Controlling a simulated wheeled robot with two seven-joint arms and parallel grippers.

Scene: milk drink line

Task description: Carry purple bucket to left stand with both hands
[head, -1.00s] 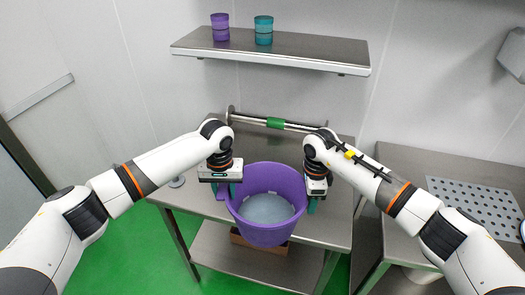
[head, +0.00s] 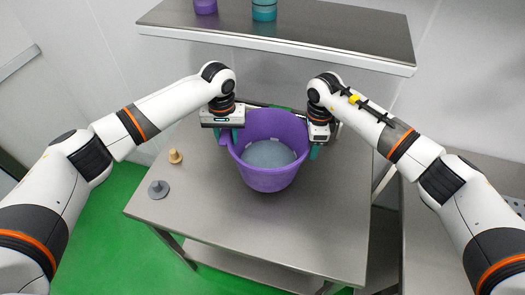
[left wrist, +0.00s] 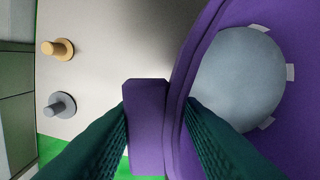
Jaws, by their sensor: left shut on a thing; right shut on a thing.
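The purple bucket (head: 272,178) is upright between my two grippers, over the steel table (head: 300,240). A round blue-grey surface shows inside it, with small pale tabs at its edge in the left wrist view. My left gripper (head: 230,136) is shut on the bucket's left side. In the left wrist view its teal fingers are on either side of a purple handle piece (left wrist: 147,125) at the rim. My right gripper (head: 315,150) is shut on the bucket's right side, its grip partly hidden. Whether the bucket's base touches the table cannot be told.
A tan peg (head: 175,156) and a grey peg (head: 158,190) stand on the table, left of the bucket. A shelf (head: 290,38) with purple and teal containers hangs behind. The table's front and right parts are clear. Another steel surface lies at the right.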

